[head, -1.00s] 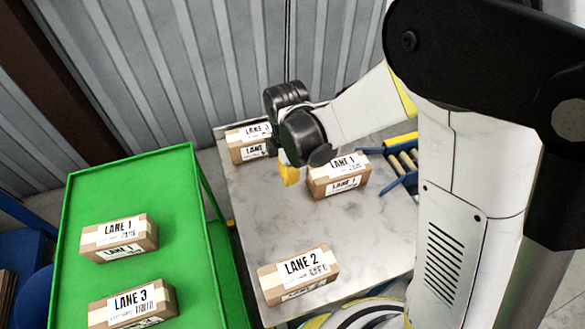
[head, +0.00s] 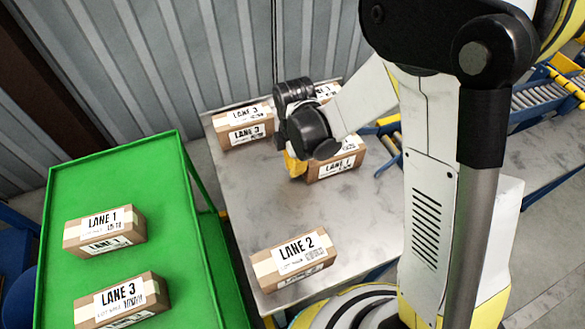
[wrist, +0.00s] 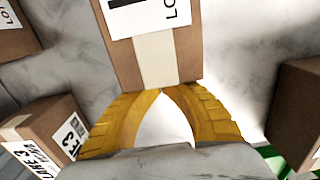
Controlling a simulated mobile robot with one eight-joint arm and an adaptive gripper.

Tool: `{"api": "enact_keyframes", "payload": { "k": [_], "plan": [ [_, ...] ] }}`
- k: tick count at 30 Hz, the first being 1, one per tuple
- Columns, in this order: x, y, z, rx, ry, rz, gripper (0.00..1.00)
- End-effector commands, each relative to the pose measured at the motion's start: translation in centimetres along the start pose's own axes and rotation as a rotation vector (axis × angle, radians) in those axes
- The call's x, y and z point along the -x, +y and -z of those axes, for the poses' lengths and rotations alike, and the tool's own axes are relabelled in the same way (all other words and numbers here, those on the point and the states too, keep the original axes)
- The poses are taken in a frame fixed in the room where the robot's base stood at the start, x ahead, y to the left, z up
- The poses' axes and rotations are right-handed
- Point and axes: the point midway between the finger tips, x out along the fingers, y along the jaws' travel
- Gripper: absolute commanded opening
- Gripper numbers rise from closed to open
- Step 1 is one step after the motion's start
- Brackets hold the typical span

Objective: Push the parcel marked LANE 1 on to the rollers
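A brown LANE 1 parcel (head: 345,165) lies on the grey table (head: 240,195), just left of the rollers (head: 392,145). My gripper (head: 293,168) is low at its left end, partly hidden by my wrist. In the wrist view the yellow fingertips (wrist: 163,90) come together at the near end of a taped parcel (wrist: 188,60), with nothing between them. They look touching or nearly touching it. Its label is cut off there. A second LANE 1 parcel (head: 104,230) lies on the green cart (head: 120,180).
A LANE 3 parcel (head: 240,124) sits at the table's back left, and a LANE 2 parcel (head: 293,262) at the front. Another LANE 3 parcel (head: 122,300) is on the cart. The middle of the table is bare. A roller conveyor (head: 540,95) stands at the right.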

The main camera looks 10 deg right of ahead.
Motion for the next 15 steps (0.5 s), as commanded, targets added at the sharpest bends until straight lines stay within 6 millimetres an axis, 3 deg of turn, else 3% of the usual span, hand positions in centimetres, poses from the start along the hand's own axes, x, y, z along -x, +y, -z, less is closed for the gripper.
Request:
{"api": "enact_keyframes", "payload": {
  "k": [5, 15],
  "plan": [
    [-0.1, 0.1, -2.2, -0.006, 0.000, 0.000, 0.00],
    [-0.1, 0.0, -12.3, -0.008, 0.000, 0.000, 0.00]
  ]
}}
